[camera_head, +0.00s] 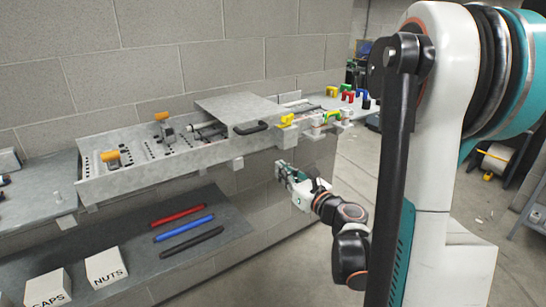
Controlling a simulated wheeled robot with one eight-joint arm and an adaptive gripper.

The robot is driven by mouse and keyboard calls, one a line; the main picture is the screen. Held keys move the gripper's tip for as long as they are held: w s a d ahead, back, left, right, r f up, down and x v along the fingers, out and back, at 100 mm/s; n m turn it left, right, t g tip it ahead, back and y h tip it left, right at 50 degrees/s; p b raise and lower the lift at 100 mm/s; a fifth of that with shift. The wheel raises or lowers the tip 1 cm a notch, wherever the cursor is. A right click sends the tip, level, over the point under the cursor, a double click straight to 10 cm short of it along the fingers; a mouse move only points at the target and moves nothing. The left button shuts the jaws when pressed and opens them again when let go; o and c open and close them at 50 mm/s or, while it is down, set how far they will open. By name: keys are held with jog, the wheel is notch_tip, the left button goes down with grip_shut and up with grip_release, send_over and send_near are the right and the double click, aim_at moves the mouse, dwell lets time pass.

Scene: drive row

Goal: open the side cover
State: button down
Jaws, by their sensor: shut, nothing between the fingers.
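A grey metal cover (232,107), which I take to be the side cover, lies over the right part of the long metal drive trough (165,178). Its black bar handle (251,128) is on the front edge, facing me. The parts under the cover are hidden. My gripper (281,170) is below and to the right of the handle, in front of the wall under the trough. It is apart from the cover and the handle. Its fingers are shut and empty, though small in this view.
A lower shelf (110,233) holds red, blue and black bars (184,229) and CAPS and NUTS boxes (107,267).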

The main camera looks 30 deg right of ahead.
jog(key=w+r+b, duration=0.2)
jog(key=w+r, duration=0.2)
jog(key=w, duration=0.6)
jog(key=shift+w+a+r, duration=0.2)
jog(key=shift+w, duration=0.2)
